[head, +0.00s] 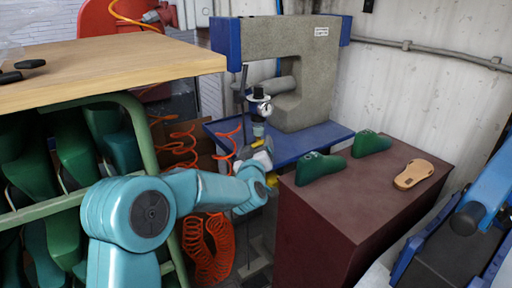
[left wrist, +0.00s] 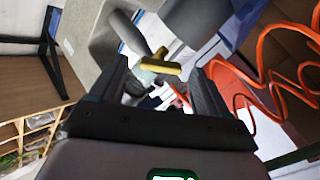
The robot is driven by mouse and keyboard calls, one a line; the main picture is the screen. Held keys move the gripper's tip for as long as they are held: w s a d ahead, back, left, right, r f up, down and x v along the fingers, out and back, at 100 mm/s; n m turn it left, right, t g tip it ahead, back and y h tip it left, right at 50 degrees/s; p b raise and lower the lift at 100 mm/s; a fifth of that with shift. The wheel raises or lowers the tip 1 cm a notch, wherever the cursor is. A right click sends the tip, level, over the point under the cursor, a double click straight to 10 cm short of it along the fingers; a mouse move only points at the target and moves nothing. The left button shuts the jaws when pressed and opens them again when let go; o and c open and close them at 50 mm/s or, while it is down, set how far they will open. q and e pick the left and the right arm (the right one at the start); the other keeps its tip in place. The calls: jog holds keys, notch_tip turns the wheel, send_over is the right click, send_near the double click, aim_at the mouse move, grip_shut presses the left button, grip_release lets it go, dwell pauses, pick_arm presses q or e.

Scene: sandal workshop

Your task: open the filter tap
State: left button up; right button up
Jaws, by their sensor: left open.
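The filter unit (head: 259,106), with a black knob, a round white gauge and a pale bowl, hangs at the front of the grey press. In the left wrist view a yellow tap handle (left wrist: 161,65) lies between my finger lines, a little beyond the tips. My left gripper (head: 262,155) is just below the filter unit in the head view. Its two dark fingers (left wrist: 157,82) stand wide apart with nothing clamped between them. I cannot tell whether a finger touches the handle. My right gripper is not in view.
A grey press (head: 322,65) with a blue table (head: 325,139) stands behind. Green lasts (head: 320,167) and a tan sole (head: 413,174) lie on a maroon cabinet (head: 330,225) to the right. Orange coiled hoses (head: 210,255) hang near my left arm. A wooden bench (head: 110,68) is left.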

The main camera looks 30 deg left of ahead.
pick_arm(q)
jog(key=c, duration=1.1)
jog(key=shift+o, duration=0.3)
jog(key=shift+f+n+b, duration=0.2)
jog(key=shift+n+b, duration=0.2)
jog(key=shift+b, duration=0.4)
jog(key=n+b, duration=0.9)
jog(key=b, duration=0.1)
jog(key=shift+f+n, duration=0.1)
jog(key=shift+n, duration=0.2)
jog(key=shift+n+b, duration=0.7)
jog(key=shift+n, duration=0.1)
jog(key=o, duration=1)
jog(key=shift+o, duration=0.2)
